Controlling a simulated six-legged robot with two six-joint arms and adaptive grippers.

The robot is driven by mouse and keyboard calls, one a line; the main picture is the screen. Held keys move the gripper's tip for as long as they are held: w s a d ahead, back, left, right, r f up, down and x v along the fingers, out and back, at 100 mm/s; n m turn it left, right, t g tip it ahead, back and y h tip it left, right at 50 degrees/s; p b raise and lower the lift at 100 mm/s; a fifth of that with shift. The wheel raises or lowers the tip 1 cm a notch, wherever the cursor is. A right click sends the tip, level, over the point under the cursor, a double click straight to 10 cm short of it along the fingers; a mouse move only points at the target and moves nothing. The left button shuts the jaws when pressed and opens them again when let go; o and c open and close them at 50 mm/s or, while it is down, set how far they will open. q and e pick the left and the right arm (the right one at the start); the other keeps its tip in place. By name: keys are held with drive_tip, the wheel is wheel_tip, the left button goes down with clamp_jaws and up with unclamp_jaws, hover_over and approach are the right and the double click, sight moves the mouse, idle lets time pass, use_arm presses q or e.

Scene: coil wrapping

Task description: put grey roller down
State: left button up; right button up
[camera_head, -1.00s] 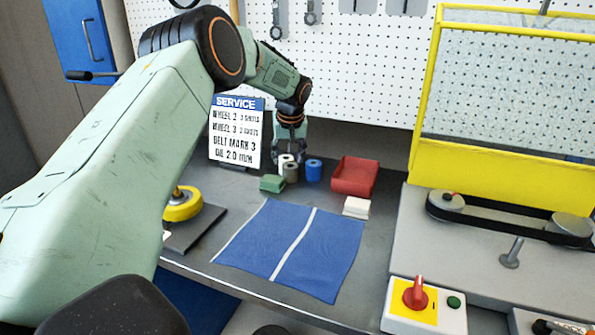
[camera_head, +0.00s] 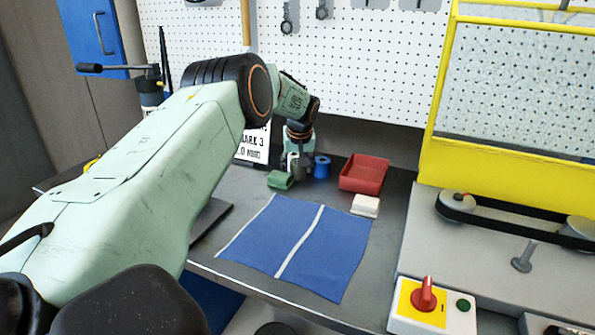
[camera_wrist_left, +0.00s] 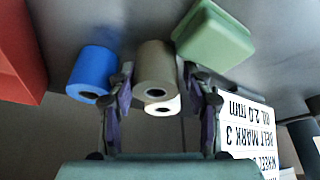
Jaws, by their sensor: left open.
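The grey roller (camera_wrist_left: 155,60) stands on the bench, between the two fingers of my left gripper (camera_wrist_left: 158,78) in the left wrist view. The fingers are open, one on each side of it; whether either touches it I cannot tell. In the head view my left gripper (camera_head: 300,150) reaches down at the back of the bench, and the grey roller is mostly hidden there. A white roller (camera_wrist_left: 166,106) is close beside the grey one, partly covered by it. A blue roller (camera_wrist_left: 93,68) stands to the left in the wrist view. My right gripper is not in view.
A green block (camera_head: 280,179) and a red tray (camera_head: 364,173) flank the rollers. A white block (camera_head: 366,206) and a blue cloth (camera_head: 290,250) lie nearer. The service sign (camera_head: 253,145) stands behind my arm. A belt unit (camera_head: 515,218) is at right.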

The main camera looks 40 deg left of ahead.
use_arm(q)
drive_tip(key=shift+w+d+f, duration=0.1)
drive_tip(key=shift+w+f, duration=0.15)
drive_tip(key=shift+w, duration=0.1)
drive_tip(key=shift+s+r, duration=0.15)
drive_tip(key=shift+s, duration=0.05)
drive_tip(key=c, duration=0.6)
drive_tip(key=shift+w, duration=0.1)
drive_tip(key=c, duration=0.4)
